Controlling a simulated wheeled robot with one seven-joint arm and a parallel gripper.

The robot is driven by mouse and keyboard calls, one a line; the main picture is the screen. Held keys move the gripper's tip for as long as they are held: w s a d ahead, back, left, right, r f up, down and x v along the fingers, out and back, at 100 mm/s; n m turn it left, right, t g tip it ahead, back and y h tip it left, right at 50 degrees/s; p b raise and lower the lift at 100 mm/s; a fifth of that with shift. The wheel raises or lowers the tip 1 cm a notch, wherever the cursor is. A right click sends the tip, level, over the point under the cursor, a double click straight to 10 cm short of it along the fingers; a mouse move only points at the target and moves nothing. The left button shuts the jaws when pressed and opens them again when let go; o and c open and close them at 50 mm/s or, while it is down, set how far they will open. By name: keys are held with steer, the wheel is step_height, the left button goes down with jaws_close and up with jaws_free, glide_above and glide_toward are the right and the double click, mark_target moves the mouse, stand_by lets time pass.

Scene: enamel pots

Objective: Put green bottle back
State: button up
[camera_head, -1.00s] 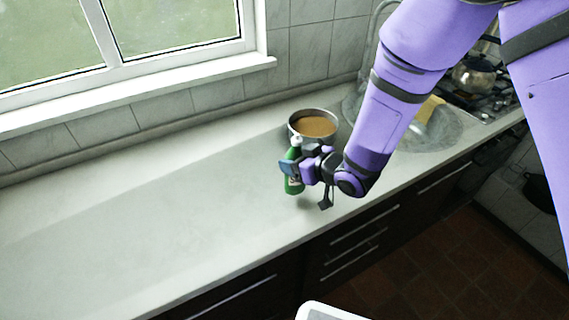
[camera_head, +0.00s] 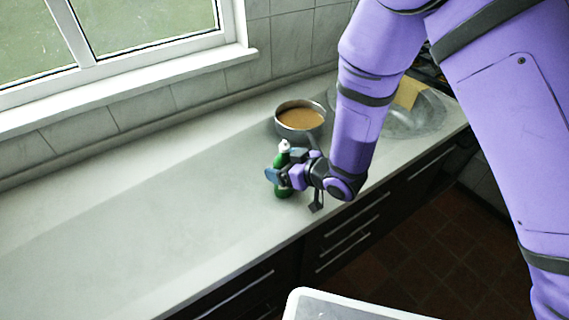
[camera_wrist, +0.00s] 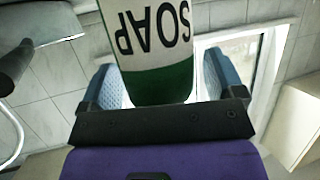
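The green bottle (camera_head: 281,186) has a white top and stands about upright over the counter, in front of the pot. In the wrist view its white label (camera_wrist: 155,40) reads "SOAP" upside down, above a green band. My gripper (camera_head: 281,177) is around the bottle's body from the right, shut on it. In the wrist view the blue finger pads (camera_wrist: 160,85) flank the bottle closely on both sides. I cannot tell whether the bottle's base touches the counter.
A metal pot (camera_head: 300,133) with brown contents stands just behind the bottle. A sink (camera_head: 425,118) with a yellow item (camera_head: 410,92) lies to the right, partly behind my arm. The counter (camera_head: 130,220) is clear to the left. A window (camera_head: 140,50) is behind.

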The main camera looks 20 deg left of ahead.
steer(key=shift+r, duration=0.1)
steer(key=v, duration=1.2)
steer(key=w+d+r+m+t+h, duration=0.4)
steer(key=w+d+r, duration=0.3)
steer(key=d+r, duration=0.4)
steer(key=d+r+m+h, duration=0.3)
steer(key=d+r+h, duration=0.2)
steer(key=d+r, duration=0.4)
steer(key=s+d+r+m+g+h, duration=0.1)
steer(key=s+d+r+m+g, duration=0.1)
steer(key=s+d, duration=0.5)
steer(key=s+d+r+m+g+h, duration=0.2)
steer(key=s+d+r+m, duration=0.2)
steer(key=s, duration=1)
steer(key=d+r, duration=0.3)
steer(key=shift+d+r, duration=0.3)
